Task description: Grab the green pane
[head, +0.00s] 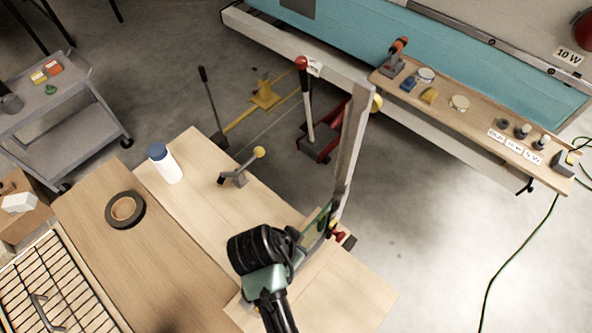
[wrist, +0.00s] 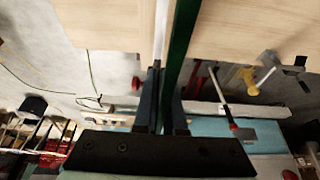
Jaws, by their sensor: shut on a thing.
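The green pane (head: 316,222) stands upright, seen nearly edge-on, at the right end of the wooden worktop (head: 215,190), beside a pale wooden post. In the wrist view the green pane (wrist: 181,42) runs as a thin dark green strip down between my two dark fingers. My gripper (wrist: 163,98) is shut on the pane. In the head view my gripper (head: 326,228) is at the pane's edge, partly hidden by my own wrist, which also covers part of the pane.
A pale post (head: 352,150) rises close to the pane. A yellow-knobbed clamp (head: 236,178), a white bottle with a blue cap (head: 166,168) and a black tape roll (head: 125,209) are on the worktop. A tool shelf (head: 465,118) lies at upper right. The floor right of the worktop is clear.

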